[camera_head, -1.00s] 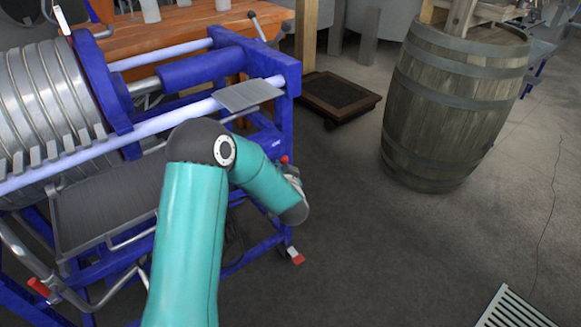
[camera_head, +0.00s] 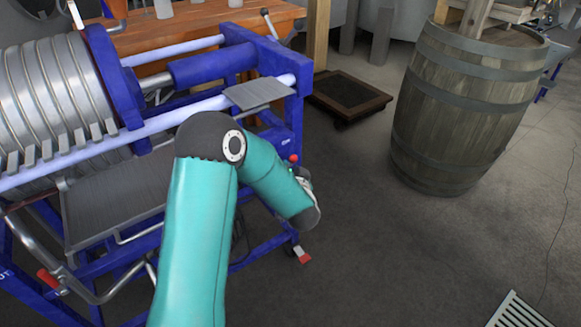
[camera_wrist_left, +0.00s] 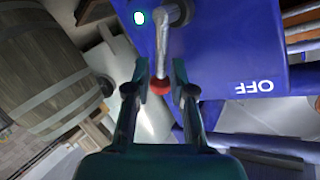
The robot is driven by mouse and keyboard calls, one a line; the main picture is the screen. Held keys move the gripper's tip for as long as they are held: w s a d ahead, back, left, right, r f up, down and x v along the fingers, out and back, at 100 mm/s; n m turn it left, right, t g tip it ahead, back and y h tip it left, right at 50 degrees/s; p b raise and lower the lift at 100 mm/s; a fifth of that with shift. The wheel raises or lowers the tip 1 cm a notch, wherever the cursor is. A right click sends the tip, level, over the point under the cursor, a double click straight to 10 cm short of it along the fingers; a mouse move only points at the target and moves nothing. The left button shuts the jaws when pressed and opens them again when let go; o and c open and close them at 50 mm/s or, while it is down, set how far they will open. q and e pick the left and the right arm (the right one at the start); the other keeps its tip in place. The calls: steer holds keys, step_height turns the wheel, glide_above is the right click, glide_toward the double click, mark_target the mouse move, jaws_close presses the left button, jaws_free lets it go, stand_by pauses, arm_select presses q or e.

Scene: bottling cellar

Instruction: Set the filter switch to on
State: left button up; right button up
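The filter switch is a grey lever (camera_wrist_left: 164,45) with a red ball knob (camera_wrist_left: 160,87) on a blue panel (camera_wrist_left: 225,45) in the left wrist view. The word OFF (camera_wrist_left: 254,87) shows upside down on the panel, to the right of the lever. My left gripper (camera_wrist_left: 160,76) is open, with one finger on each side of the lever near the knob and gaps visible. In the head view, my left wrist hides its fingers beside the blue-framed filter machine (camera_head: 296,112). A red knob (camera_head: 293,158) shows there. My right gripper is out of view.
A wooden barrel (camera_head: 462,105) stands to the right of the machine. A low dark platform (camera_head: 348,97) lies behind. A floor grate (camera_head: 515,313) is at the lower right. The floor between machine and barrel is clear.

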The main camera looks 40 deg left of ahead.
arm_select(q)
steer(key=v, duration=0.9)
steer(key=shift+s+d, duration=0.1)
